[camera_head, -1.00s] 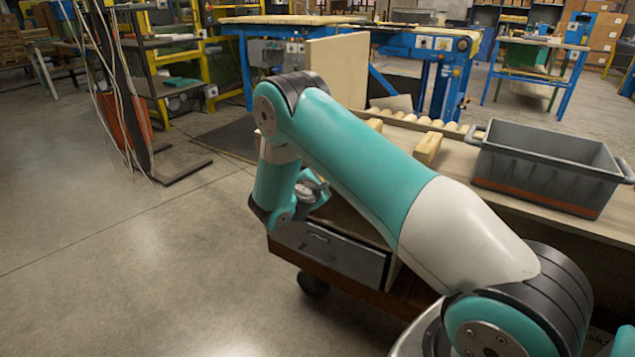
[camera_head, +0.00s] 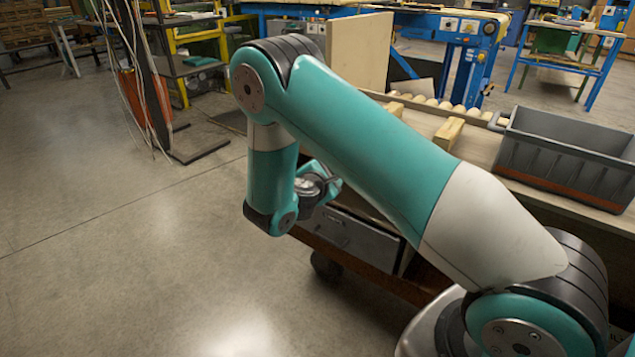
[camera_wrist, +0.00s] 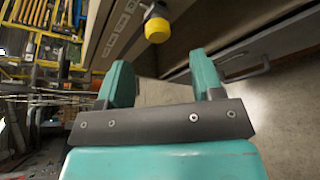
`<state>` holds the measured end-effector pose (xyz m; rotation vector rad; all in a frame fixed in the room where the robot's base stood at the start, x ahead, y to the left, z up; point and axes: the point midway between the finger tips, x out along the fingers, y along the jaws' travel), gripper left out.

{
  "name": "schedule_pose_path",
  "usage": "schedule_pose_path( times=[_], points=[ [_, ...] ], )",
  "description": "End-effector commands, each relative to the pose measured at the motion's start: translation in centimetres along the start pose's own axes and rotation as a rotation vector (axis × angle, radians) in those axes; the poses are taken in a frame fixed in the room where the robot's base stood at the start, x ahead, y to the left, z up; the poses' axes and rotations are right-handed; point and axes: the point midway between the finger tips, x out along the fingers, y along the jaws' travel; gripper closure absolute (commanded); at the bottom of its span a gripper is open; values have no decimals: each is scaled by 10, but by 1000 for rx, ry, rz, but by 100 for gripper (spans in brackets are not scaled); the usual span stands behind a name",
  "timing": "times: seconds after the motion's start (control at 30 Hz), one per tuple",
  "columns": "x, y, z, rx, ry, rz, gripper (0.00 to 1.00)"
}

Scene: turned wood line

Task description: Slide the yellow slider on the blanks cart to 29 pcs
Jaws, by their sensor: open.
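The yellow slider (camera_wrist: 157,30) is a round yellow knob at the top middle of the wrist view, on the side of the blanks cart (camera_wrist: 119,35). Strips with faint markings run beside it; I cannot read them. My gripper (camera_wrist: 165,75) is open, its two teal fingers apart and empty. The knob shows beyond the fingertips, between their lines, with a gap to them. In the head view my arm hides the gripper's fingers and the slider. The cart with its grey drawer (camera_head: 355,235) shows under my arm.
A grey bin (camera_head: 565,155) and wooden blocks (camera_head: 449,133) sit on the bench top right of my arm. A drawer handle (camera_wrist: 245,68) juts out at right in the wrist view. Open concrete floor (camera_head: 110,250) lies left of the cart.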

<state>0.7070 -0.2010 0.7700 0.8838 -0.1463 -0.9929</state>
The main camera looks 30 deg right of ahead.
Motion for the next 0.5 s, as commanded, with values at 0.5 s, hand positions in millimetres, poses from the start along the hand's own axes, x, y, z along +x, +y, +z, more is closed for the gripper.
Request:
schedule_pose_path(
  times=[0.5],
  points=[
    [-80, -1, 0, -1, -1, -1, 40]
  ],
)
